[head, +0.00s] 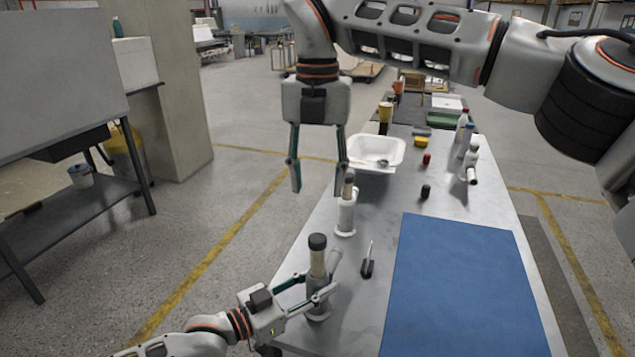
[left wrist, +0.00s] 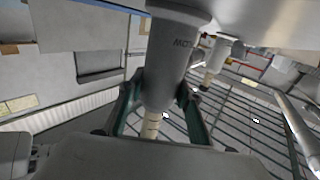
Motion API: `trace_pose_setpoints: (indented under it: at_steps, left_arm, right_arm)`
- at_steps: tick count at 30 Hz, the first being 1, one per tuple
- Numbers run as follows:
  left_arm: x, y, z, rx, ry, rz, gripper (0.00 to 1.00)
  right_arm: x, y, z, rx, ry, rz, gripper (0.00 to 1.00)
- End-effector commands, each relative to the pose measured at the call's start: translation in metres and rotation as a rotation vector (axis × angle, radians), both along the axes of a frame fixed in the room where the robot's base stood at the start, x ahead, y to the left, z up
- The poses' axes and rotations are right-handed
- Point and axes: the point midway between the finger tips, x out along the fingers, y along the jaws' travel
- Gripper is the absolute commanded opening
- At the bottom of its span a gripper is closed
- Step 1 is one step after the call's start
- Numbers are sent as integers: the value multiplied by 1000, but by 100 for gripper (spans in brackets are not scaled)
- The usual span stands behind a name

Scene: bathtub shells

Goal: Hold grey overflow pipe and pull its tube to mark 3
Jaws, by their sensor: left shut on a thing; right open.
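The grey overflow pipe (head: 318,306) stands upright near the table's front left edge. Its beige tube (head: 317,262) rises from the top and ends in a black cap (head: 317,241). My left gripper (head: 318,284) is shut on the grey body, one finger on each side. In the left wrist view the grey pipe (left wrist: 172,62) is between the fingers, and the tube (left wrist: 151,126) shows dark marks too small to read. My right gripper (head: 317,191) is open and empty, higher up and beyond the black cap. Its right finger is near the top of a white pipe.
The white pipe (head: 345,216) with its own tube stands behind the grey one. A black holder with an upright tool (head: 367,266) is to the right. A blue mat (head: 462,285) covers the right front. A white basin (head: 376,152), bottles (head: 470,160) and small jars stand farther back.

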Motion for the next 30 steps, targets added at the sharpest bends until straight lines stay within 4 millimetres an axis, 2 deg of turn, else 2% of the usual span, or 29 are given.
trace_pose_setpoints:
  at_steps: [4, 5, 7, 20, 23, 30]
  left_arm:
    - [0, 0, -1, 1, 1, 0, 9]
    - [0, 0, -1, 1, 1, 0, 36]
    - [0, 0, -1, 1, 1, 0, 54]
    - [-3, 5, -1, 1, 1, 0, 54]
    - [-10, 15, -2, 2, 2, 1, 54]
    - [-38, 55, -2, 5, 2, 1, 54]
  right_arm:
    - [0, 0, 0, 0, 0, 0, 42]
    - [0, 0, 0, 0, 0, 0, 42]
    - [0, 0, 0, 0, 0, 0, 42]
    - [0, 0, 0, 0, 0, -1, 42]
    - [0, 0, 0, 0, 0, -1, 42]
    - [0, 0, 0, 0, 0, -1, 42]
